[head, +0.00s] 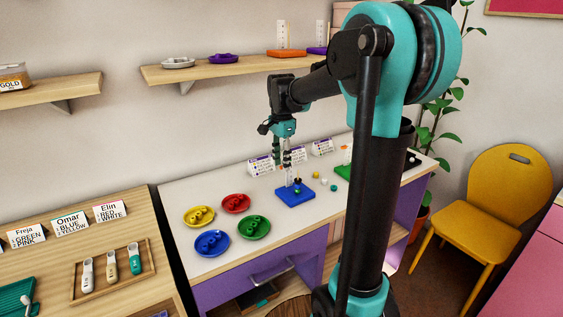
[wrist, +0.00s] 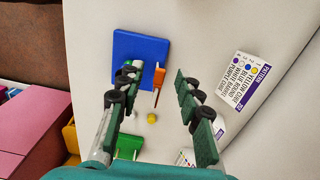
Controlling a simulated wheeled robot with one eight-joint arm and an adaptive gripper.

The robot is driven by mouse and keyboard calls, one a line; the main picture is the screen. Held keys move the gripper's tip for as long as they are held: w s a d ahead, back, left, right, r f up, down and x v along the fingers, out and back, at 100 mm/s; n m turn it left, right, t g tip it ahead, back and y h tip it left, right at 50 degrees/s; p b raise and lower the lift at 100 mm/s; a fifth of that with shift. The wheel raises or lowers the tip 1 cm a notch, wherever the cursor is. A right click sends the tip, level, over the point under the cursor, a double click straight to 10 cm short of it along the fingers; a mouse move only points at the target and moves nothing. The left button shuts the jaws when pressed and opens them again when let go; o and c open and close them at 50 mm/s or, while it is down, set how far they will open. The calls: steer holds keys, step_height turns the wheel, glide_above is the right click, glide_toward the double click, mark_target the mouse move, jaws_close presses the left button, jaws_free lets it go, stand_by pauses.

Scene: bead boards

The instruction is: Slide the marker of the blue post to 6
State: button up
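The blue post's flat blue base (head: 294,196) stands on the white table in the head view, with a pale upright scale and small dark pieces on it. The base also shows at the top of the wrist view (wrist: 140,46). A thin orange piece (wrist: 159,77) stands at its near edge there; I cannot tell whether it is the marker. The numbers are too small to read. My gripper (head: 282,161) points down just above the base, close to the scale. In the wrist view its two fingers (wrist: 156,74) are apart, with the orange piece seen between them.
Yellow, red, green and blue dishes (head: 212,243) lie to the left on the table. Loose beads (head: 316,175) and a green board (head: 343,171) are to the right. Pattern cards (head: 261,166) stand behind. A wall shelf (head: 220,70) hangs above.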

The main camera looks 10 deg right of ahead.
steer(key=shift+f, duration=0.1)
steer(key=shift+c, duration=0.6)
jaws_close()
steer(key=shift+f, duration=1.4)
steer(key=shift+o, duration=0.4)
jaws_free()
steer(key=shift+r, duration=0.1)
